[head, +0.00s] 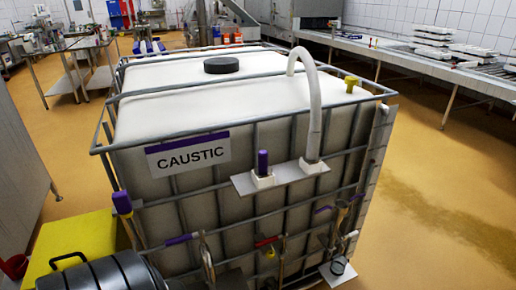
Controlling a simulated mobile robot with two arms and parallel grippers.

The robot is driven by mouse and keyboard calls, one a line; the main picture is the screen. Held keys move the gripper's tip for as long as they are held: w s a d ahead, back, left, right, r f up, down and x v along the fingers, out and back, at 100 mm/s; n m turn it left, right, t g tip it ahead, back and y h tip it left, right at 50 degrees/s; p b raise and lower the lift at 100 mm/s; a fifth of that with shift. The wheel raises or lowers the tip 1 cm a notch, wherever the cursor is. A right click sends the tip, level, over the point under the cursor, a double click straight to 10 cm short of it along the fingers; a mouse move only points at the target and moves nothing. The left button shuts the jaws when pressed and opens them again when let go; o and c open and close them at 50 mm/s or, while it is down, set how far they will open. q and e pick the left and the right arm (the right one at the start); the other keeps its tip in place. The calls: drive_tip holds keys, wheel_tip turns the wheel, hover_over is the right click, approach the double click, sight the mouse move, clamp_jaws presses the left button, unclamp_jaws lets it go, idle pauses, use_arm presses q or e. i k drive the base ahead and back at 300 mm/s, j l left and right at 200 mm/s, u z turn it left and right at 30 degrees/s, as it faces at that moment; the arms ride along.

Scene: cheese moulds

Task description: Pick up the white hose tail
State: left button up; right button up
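The white hose (315,110) arches over the top front edge of the caged white tank (215,97) marked CAUSTIC. One end meets the tank top. The other end, its tail (312,150), hangs down the front and sits upright in a white holder on a small pale shelf (283,172). I cannot tell how deep the tail sits in the holder. A purple-topped piece (263,163) stands in a second holder to its left. Neither of my grippers shows in the head view.
Valves with red (268,241) and purple (325,209) handles stick out below the shelf. A yellow box-like thing (75,238) and a black ribbed cylinder (105,273) are at lower left. A long steel bench (400,52) stands back right. The floor (425,205) right of the tank is clear.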

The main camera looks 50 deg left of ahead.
sight(311, 157)
drive_tip(key=u, duration=1.1)
